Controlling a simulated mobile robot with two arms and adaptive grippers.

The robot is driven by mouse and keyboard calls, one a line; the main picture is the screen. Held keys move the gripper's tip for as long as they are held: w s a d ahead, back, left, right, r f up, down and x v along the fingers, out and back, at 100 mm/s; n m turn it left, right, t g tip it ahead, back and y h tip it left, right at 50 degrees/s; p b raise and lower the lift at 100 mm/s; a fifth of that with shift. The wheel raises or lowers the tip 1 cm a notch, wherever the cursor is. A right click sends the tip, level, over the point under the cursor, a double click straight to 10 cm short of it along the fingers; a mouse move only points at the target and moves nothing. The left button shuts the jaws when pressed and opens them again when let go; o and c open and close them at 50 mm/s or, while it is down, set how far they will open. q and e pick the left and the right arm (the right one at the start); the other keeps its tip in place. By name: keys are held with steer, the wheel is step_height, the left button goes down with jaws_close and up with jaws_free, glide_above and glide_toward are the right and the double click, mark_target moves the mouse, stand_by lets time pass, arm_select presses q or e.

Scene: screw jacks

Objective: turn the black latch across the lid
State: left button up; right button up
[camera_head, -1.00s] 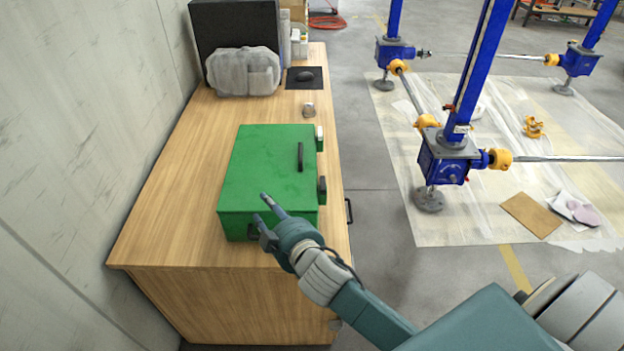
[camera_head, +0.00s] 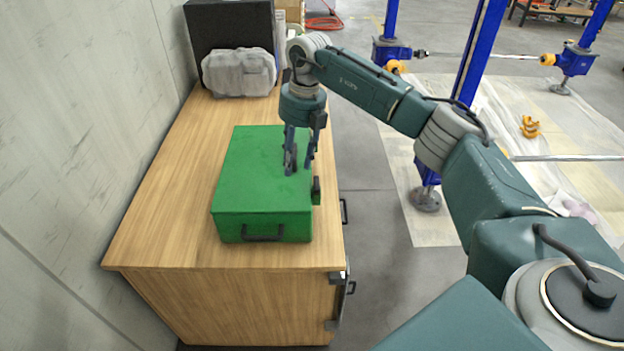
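The green case (camera_head: 240,182) stands closed on the wooden desk, its lid facing up. The black latch (camera_head: 294,157) lies on the lid near its right edge and is partly hidden by my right gripper. My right gripper (camera_head: 299,170) points down over this part of the lid. Its two fingers are apart, one to the left of the latch and one to the right. I cannot tell whether they touch the latch or the lid. My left gripper is not in view.
The wooden desk (camera_head: 160,215) is clear to the left of the case. A grey wrapped bundle (camera_head: 238,73) and a black box (camera_head: 230,27) stand at the back. A black handle (camera_head: 263,236) is on the case's front. Blue screw jacks (camera_head: 391,48) stand on the right.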

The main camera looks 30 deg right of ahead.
step_height(320, 180, up, 2)
steer(key=m+h, duration=0.1)
glide_above(315, 183)
steer(key=shift+g, duration=0.3)
step_height(315, 183, down, 11)
steer(key=p, duration=0.3)
steer(key=shift+r, duration=0.2)
steer(key=shift+c, duration=0.2)
jaws_close()
